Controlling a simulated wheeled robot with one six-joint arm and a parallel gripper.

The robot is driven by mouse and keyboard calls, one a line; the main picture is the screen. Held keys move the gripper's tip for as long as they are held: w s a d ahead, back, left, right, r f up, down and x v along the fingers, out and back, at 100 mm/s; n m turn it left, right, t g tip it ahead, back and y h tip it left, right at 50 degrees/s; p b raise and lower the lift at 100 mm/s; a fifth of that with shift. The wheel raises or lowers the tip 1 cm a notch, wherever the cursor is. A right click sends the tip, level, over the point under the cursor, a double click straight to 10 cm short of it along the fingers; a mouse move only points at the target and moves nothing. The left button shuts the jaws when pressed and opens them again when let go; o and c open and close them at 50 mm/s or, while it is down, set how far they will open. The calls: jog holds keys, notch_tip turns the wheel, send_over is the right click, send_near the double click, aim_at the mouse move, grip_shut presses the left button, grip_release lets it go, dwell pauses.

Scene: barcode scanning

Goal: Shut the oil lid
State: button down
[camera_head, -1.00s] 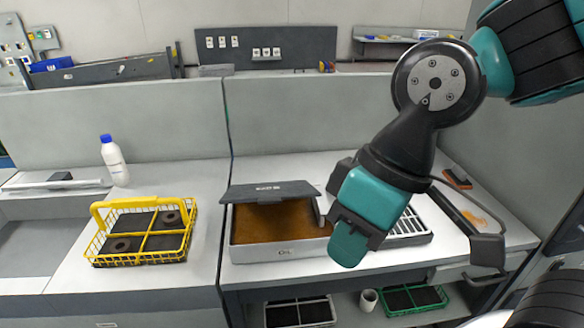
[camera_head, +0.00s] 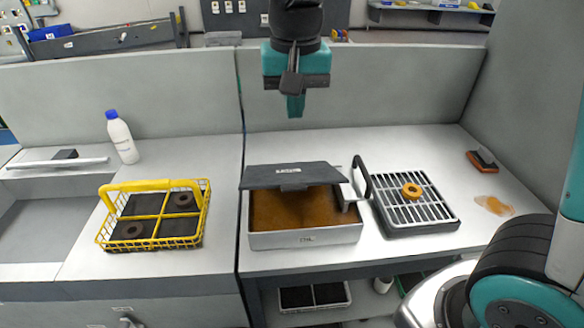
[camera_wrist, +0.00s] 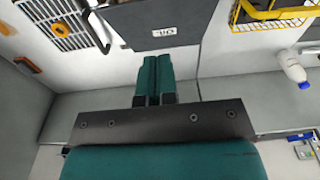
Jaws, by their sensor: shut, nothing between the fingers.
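The oil box (camera_head: 305,240) is a pale tray of brown oil (camera_head: 295,208) on the worktop. Its dark grey lid (camera_head: 290,177) stands partly open, tilted over the back part, with the oil showing at the front. In the wrist view the lid (camera_wrist: 150,22) lies just beyond my fingertips. My gripper (camera_head: 295,108), teal and pointing down, is above and behind the lid, apart from it in the head view. Its two fingers are together and empty, also in the wrist view (camera_wrist: 154,62).
Right of the oil box is a slatted drain rack (camera_head: 425,222) with an orange ring (camera_head: 412,191) and a black handle (camera_head: 362,177). A yellow basket (camera_head: 150,186) and a white bottle (camera_head: 122,138) stand left. A brush (camera_head: 482,161) lies right. A partition (camera_head: 370,90) rises behind.

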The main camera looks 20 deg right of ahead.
jog(key=p, duration=0.2)
send_over(294, 185)
jog(key=w, duration=0.2)
jog(key=f, duration=1)
jog(key=shift+s+d, duration=0.2)
jog(key=shift+d, duration=0.15)
jog(key=f, duration=0.1)
jog(key=s, duration=0.1)
jog(key=f+p, duration=0.1)
jog(key=shift+s+a+f, duration=0.2)
jog(key=shift+a+f, duration=0.05)
jog(key=shift+f, duration=0.1)
jog(key=shift+s+a+f, duration=0.1)
jog(key=shift+s+f, duration=0.05)
jog(key=shift+f, duration=0.1)
jog(key=shift+f, duration=0.1)
